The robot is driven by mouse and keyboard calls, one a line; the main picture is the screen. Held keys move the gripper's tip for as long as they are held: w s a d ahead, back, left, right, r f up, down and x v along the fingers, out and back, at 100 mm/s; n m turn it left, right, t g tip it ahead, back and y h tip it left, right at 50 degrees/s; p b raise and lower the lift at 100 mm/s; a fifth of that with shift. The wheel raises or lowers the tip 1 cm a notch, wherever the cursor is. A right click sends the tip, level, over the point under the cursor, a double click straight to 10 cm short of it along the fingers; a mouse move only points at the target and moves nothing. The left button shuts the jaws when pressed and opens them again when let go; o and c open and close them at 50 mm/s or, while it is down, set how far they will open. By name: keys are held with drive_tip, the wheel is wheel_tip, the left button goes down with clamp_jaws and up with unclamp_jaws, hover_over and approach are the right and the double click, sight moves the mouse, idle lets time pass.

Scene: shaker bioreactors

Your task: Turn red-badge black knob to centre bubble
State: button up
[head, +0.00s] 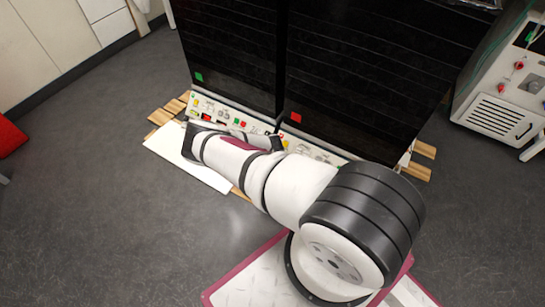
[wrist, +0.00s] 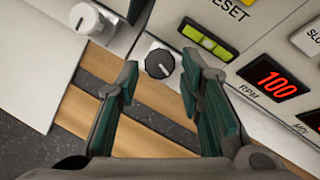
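My gripper (wrist: 160,64) is open, with one finger on each side of the knob; contact is not clear. A yellow-green level vial (wrist: 207,40) lies just right of the knob; the bubble's exact position is too small to tell. In the head view a red square badge (head: 296,118) is on the right black cabinet (head: 365,75). My arm hides the gripper and knob there. The wrist view shows no badge.
A white knob (wrist: 86,18) is left of the black knob. A red display (wrist: 276,80) reads 100, marked RPM. The left black cabinet (head: 230,55) has a green badge (head: 198,77). A white board (head: 185,160) and wooden slats (head: 168,111) lie on the floor.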

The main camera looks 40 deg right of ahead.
drive_tip(key=v, duration=1)
drive_tip(key=shift+a+r, duration=0.1)
